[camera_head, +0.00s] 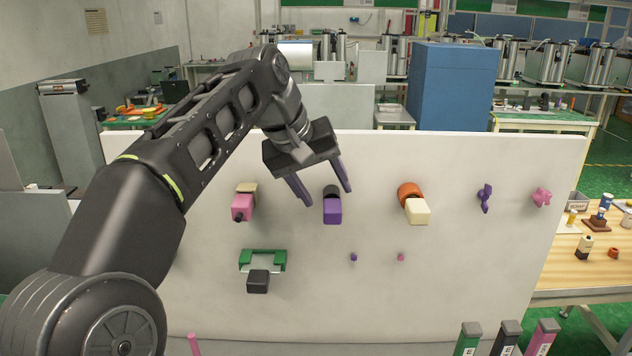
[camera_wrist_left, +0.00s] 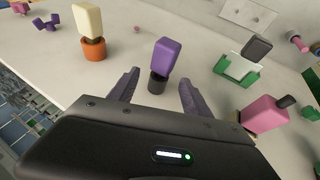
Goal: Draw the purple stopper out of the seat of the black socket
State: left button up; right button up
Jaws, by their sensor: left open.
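The purple stopper (camera_head: 332,211) sits in the black socket (camera_head: 331,191) on the upright white panel. In the left wrist view the purple stopper (camera_wrist_left: 166,57) stands out of the dark socket (camera_wrist_left: 157,85), which is fixed to the panel. How deep the stopper sits cannot be seen. My left gripper (camera_head: 328,197) is open and empty. In the left wrist view its two fingers (camera_wrist_left: 157,87) point toward the stopper, one on each side, apart from it. My right gripper is not in view.
The white panel (camera_head: 420,290) also bears a pink block (camera_head: 242,207), a cream block (camera_head: 418,211) in an orange socket (camera_head: 409,191), a green bracket (camera_head: 284,262) with a black block (camera_head: 258,281), and small purple and pink knobs. A wooden table (camera_head: 560,265) stands at right.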

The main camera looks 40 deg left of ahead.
pick_arm(q)
jog(key=shift+x, duration=1.2)
jog(key=shift+c, duration=0.6)
grip_shut()
